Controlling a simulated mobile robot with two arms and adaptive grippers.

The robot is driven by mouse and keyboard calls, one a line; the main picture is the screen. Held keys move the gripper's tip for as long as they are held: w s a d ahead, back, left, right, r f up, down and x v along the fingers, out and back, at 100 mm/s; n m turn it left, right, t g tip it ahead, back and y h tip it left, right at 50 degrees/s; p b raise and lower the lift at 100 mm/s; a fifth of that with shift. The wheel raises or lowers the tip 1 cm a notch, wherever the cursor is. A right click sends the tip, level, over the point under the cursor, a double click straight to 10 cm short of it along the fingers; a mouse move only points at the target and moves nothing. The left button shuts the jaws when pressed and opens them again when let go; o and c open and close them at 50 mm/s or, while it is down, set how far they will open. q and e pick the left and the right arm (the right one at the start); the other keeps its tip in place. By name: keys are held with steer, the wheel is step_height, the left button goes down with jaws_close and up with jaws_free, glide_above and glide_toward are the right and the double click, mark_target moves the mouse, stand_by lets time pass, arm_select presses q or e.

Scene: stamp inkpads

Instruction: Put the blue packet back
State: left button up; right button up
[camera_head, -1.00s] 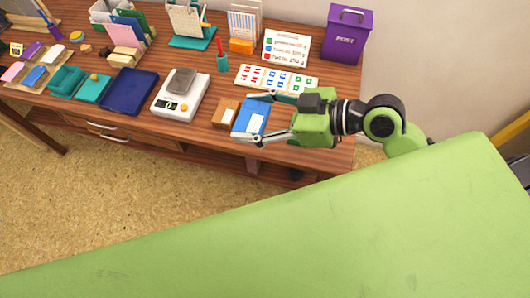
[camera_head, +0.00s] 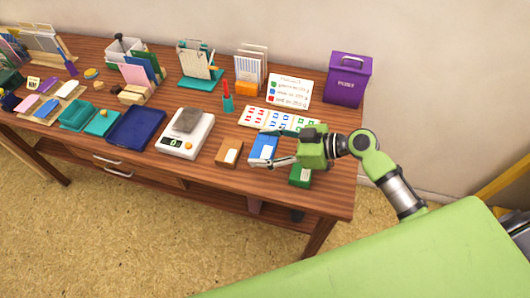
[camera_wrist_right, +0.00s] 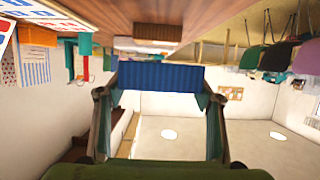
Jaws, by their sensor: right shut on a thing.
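The blue packet (camera_head: 263,148) has a white label and is between the fingers of my right gripper (camera_head: 261,147), which is shut on it. It is just right of the brown packet (camera_head: 229,153) and in front of the stamp card (camera_head: 279,119). Whether it touches the table is hard to tell. In the right wrist view the blue packet (camera_wrist_right: 160,76) spans the gap between both fingers. A green packet (camera_head: 300,175) lies at the table's front edge, partly under my right gripper. My left gripper is not in view.
Left of the brown packet stands a white scale (camera_head: 185,147) with a grey-brown block (camera_head: 188,119) on it. Further left is an empty dark blue tray (camera_head: 135,128). A red pen in a teal holder (camera_head: 227,103) and a purple post box (camera_head: 347,80) stand behind.

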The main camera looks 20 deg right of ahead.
mark_target(265, 153)
steer(key=shift+w+d+f, duration=0.25)
steer(key=shift+w+f, duration=0.1)
steer(key=shift+f, duration=0.15)
step_height(265, 153, down, 2)
steer(key=shift+f+p, duration=0.15)
steer(key=shift+p, duration=0.25)
steer(key=shift+f, duration=0.35)
arm_select(q)
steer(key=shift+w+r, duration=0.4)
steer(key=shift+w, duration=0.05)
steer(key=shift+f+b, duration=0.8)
steer(key=shift+b, duration=0.05)
arm_select(e)
steer(key=shift+f, duration=0.55)
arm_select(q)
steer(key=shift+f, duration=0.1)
arm_select(e)
steer(key=shift+s, duration=0.1)
steer(key=o, duration=1.2)
